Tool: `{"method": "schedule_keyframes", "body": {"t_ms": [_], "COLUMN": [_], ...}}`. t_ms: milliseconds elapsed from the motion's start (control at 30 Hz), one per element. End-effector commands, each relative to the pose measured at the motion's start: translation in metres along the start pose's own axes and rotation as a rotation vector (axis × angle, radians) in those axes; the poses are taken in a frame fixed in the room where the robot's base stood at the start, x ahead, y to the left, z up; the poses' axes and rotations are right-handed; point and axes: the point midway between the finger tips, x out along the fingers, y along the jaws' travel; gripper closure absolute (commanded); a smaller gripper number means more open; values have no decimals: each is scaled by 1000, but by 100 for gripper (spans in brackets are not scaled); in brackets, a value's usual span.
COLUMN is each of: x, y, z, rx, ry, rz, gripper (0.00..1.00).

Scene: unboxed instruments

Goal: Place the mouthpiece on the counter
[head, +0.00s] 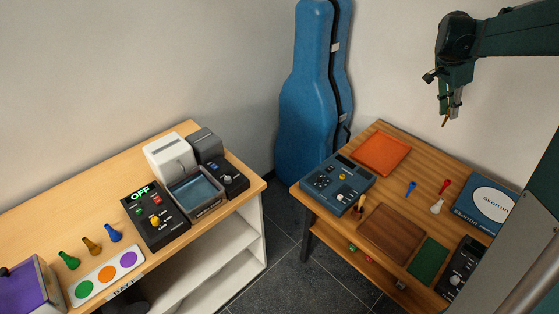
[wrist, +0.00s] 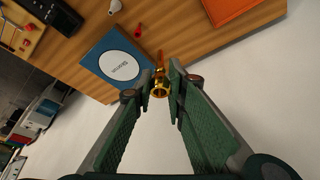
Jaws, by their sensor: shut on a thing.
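My gripper (head: 449,108) is raised high above the back right of the right-hand table in the head view. It is shut on a small brass-coloured mouthpiece (wrist: 160,90) with a round open end, seen between the fingertips in the wrist view. Its tip (head: 444,123) shows just below the fingers in the head view. The light wood counter (head: 60,218) stands at the left, apart from the gripper. Green (head: 68,260), brown (head: 92,246) and blue (head: 113,233) mouthpiece-like pieces are on it.
The dark wood table (head: 385,190) holds an orange tray (head: 381,154), a brown tray (head: 391,232), a blue box (head: 486,208), small blue, red and white pieces, and a control device (head: 338,183). A blue instrument case (head: 306,95) stands between table and counter.

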Motion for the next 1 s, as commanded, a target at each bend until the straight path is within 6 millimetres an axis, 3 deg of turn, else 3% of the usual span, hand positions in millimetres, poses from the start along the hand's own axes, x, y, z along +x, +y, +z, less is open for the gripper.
{"method": "schedule_keyframes", "body": {"t_ms": [367,1000], "x": [-30,-100], "y": [-53,-137], "z": [70,236], "rx": [-94,-295], "ry": [0,0], "rz": [-39,-121], "gripper": [98,98]}}
